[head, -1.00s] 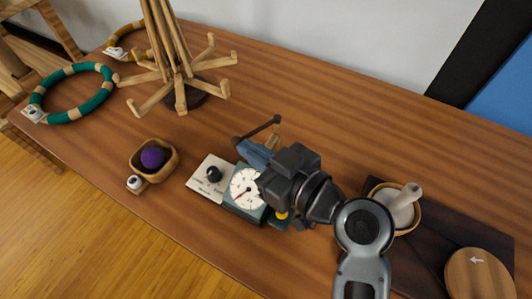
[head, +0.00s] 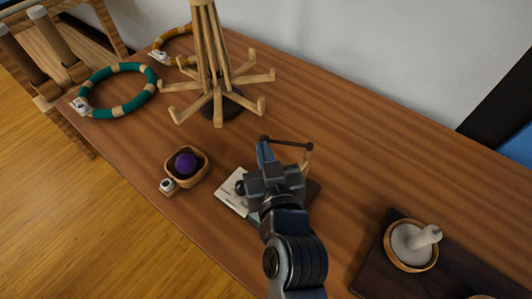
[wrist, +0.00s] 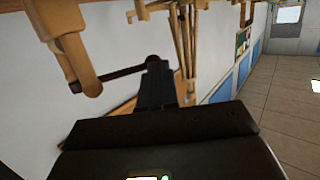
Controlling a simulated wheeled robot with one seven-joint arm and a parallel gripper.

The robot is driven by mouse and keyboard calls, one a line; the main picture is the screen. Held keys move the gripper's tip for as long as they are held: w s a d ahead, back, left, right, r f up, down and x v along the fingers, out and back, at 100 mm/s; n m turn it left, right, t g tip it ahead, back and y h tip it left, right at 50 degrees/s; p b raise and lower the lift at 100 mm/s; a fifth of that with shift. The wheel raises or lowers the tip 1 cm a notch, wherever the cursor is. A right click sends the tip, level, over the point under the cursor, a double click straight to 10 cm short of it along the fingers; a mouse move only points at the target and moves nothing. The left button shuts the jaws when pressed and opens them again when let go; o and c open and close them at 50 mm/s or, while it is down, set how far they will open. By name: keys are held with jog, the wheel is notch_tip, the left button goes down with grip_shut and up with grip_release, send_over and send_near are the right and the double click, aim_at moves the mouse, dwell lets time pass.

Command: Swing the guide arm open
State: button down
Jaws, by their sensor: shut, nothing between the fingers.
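The guide arm (head: 288,143) is a thin dark rod with a rounded knob at its left end. Its right end meets a small wooden post (head: 306,160) on the device behind my gripper. In the wrist view the guide arm (wrist: 118,72) runs from a wooden piece at left to its knob beside my fingers. My gripper (head: 263,147) is shut and empty, its fingertips close to the knob; I cannot tell whether they touch. My gripper (wrist: 154,70) also shows in the wrist view. My wrist hides the device's dial and most of its body.
A pale card (head: 232,204) with a dark knob lies at the device's left. A wooden bowl (head: 203,178) holding a purple ball stands farther left. A wooden peg stand (head: 212,60) and a green ring (head: 119,109) are behind. A mortar (head: 388,245) stands at right.

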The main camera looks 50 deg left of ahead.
jog(key=shift+x, duration=0.8)
jog(key=shift+w+a+r, duration=0.1)
jog(key=shift+r, duration=0.05)
